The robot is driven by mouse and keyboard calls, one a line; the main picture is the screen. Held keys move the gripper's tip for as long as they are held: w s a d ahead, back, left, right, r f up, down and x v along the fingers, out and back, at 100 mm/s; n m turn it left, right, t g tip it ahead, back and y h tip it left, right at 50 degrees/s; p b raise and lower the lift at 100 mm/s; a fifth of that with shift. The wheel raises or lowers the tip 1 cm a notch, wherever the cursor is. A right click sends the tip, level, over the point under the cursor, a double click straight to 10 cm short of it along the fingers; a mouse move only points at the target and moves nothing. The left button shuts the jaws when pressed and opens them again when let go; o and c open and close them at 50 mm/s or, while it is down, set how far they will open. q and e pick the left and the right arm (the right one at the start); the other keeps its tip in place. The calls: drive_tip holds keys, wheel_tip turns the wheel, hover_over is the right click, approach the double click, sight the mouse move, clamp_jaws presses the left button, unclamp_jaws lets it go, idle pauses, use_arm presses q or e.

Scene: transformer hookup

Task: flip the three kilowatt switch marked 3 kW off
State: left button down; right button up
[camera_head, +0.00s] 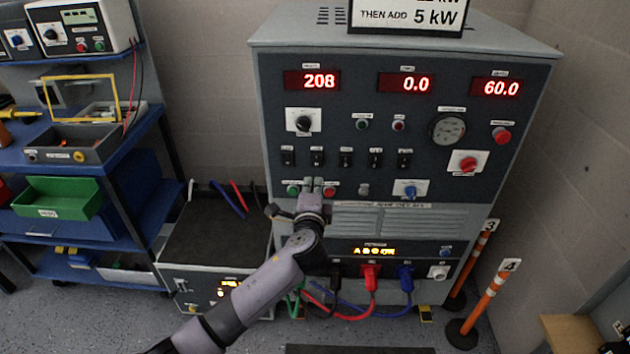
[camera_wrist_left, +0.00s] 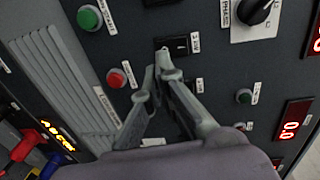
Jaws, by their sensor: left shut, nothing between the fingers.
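The cabinet front carries a row of small black rocker switches below the dials. Their labels are too small in the head view to tell which reads 3 kW. My left gripper (camera_head: 312,184) is shut and empty at the cabinet front, just below the second switch from the left (camera_head: 317,158). In the left wrist view the closed fingertips (camera_wrist_left: 166,68) are close beside that black switch (camera_wrist_left: 178,45); I cannot tell whether they touch it. Its label is not clearly legible. The fingers partly hide the neighbouring switch. My right gripper is not in view.
A green button (camera_head: 293,190) and a red button (camera_head: 330,192) flank the gripper. A phase knob (camera_head: 304,122) sits above the switches. Red displays read 208 (camera_head: 313,81), 0.0 (camera_head: 405,83) and 60.0 (camera_head: 497,88). Coloured cables (camera_head: 370,285) plug in below.

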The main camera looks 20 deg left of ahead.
use_arm(q)
drive_tip(key=s+d+f, duration=0.1)
drive_tip(key=s, duration=0.5)
drive_tip(key=shift+s+d+b, duration=0.35)
drive_tip(key=shift+s+b, duration=0.05)
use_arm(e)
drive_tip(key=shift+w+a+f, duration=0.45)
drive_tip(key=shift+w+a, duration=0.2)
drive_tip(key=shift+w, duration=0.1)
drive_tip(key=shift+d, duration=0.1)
